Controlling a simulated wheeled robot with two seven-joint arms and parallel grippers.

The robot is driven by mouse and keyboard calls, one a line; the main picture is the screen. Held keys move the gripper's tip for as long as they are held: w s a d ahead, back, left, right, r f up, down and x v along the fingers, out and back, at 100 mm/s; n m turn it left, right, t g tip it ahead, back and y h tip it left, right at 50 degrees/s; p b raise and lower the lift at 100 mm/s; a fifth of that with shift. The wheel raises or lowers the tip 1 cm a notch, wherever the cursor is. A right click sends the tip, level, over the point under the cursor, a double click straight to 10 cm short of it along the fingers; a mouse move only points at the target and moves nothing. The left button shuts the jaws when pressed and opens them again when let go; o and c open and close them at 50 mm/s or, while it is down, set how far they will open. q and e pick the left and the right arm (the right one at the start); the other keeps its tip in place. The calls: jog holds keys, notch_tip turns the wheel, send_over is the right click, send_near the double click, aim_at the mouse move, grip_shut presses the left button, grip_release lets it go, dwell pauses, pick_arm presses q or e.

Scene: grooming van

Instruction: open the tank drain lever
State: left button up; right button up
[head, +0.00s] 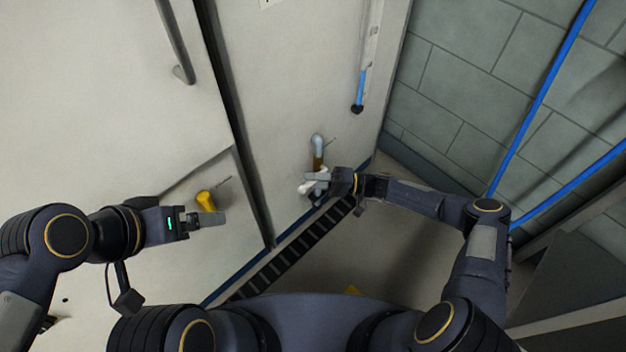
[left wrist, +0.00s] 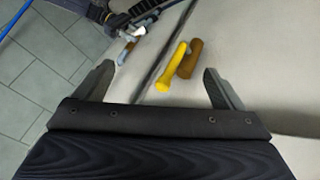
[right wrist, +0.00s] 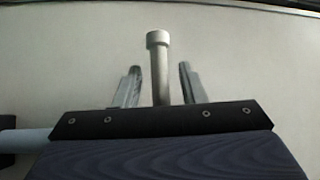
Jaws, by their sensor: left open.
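Two lever-like fittings show, and I cannot tell by any label which is the tank drain lever. A yellow handle (head: 206,201) sticks out from the pale panel at left; in the left wrist view it (left wrist: 173,66) lies beside a brown cylinder (left wrist: 190,58). My left gripper (head: 208,220) is open, close to the yellow handle, with nothing held. At centre, a grey elbow pipe (head: 317,142) runs into a brass-coloured part. My right gripper (head: 318,181) is there, partly hiding a pale fitting. In the right wrist view, a silver capped post (right wrist: 160,70) stands between its parted fingers, with gaps both sides.
A dark slotted strip (head: 290,255) runs along the floor below the panels. A blue-ended tube (head: 359,90) hangs on the wall above right. A grey tiled wall with blue pipes (head: 540,100) stands at right. A long bar handle (head: 172,40) is at upper left.

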jog(key=shift+c, duration=0.5)
grip_shut()
jog(key=shift+m+y+b, duration=0.3)
jog(key=shift+m+b, duration=0.2)
jog(key=shift+b, duration=0.4)
jog(key=shift+r+m+t+y+b, duration=0.4)
jog(key=shift+m+t+y+b, duration=0.4)
jog(key=shift+b, duration=0.45)
jog(key=m, duration=0.1)
jog(key=r+m+y+b, duration=0.1)
jog(key=shift+w+d+m+t, duration=0.2)
jog(key=shift+m+t, duration=0.1)
jog(key=shift+t, duration=0.1)
jog(key=shift+w+d+r+m+t+y+b, duration=0.1)
jog(key=shift+r+m+t+y+b, duration=0.15)
jog(key=shift+m+t+y+b, duration=0.25)
jog(key=shift+w+d+r+m+t+y+b, duration=0.15)
jog(key=shift+r+m+t, duration=0.2)
jog(key=shift+m, duration=0.35)
jog(key=shift+a+t, duration=0.1)
jog(key=shift+t, duration=0.15)
